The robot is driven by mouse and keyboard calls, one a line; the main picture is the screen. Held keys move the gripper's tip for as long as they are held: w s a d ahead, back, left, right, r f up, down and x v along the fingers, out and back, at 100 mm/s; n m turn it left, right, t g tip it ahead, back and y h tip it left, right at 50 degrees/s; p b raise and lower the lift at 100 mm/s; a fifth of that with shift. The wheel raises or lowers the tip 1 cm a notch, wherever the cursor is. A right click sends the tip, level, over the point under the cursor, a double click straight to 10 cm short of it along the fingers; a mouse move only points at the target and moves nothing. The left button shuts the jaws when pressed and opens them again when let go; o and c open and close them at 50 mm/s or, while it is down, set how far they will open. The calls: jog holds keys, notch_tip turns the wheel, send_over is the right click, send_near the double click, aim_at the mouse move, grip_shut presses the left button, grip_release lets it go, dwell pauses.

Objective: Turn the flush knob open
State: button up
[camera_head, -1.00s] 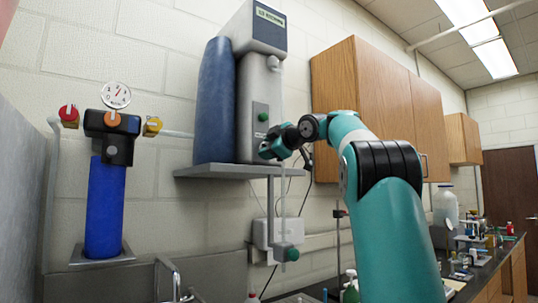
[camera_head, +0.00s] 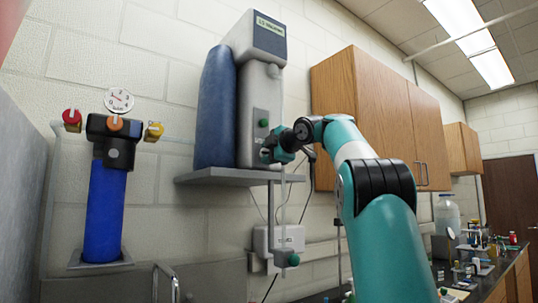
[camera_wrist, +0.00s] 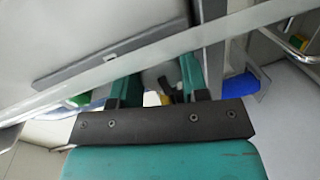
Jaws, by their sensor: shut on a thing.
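The water purifier (camera_head: 255,95) is a grey unit with a green round button (camera_head: 263,122) on its front, standing on a wall shelf. My gripper (camera_head: 268,156) is at its lower front, just below the green button. In the wrist view, my gripper (camera_wrist: 163,82) has its two teal fingers on either side of a grey round part with a dark bar (camera_wrist: 158,76), seemingly the flush knob. It is shut on this part. In the head view the gripper hides the knob, so its turn angle cannot be told.
A grey shelf (camera_head: 215,175) lies under the purifier, with a thin vertical tube and a green-knobbed valve (camera_head: 293,259) below. A blue filter (camera_head: 106,211) with red, orange and yellow knobs hangs left. Wooden cabinets (camera_head: 365,115) are on the right, behind my arm.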

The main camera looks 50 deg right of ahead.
jog(key=shift+f, duration=0.1)
jog(key=o, duration=0.9)
jog(key=shift+s, duration=0.1)
jog(key=b+v, duration=0.1)
jog(key=v, duration=1.6)
jog(key=shift+r, duration=0.25)
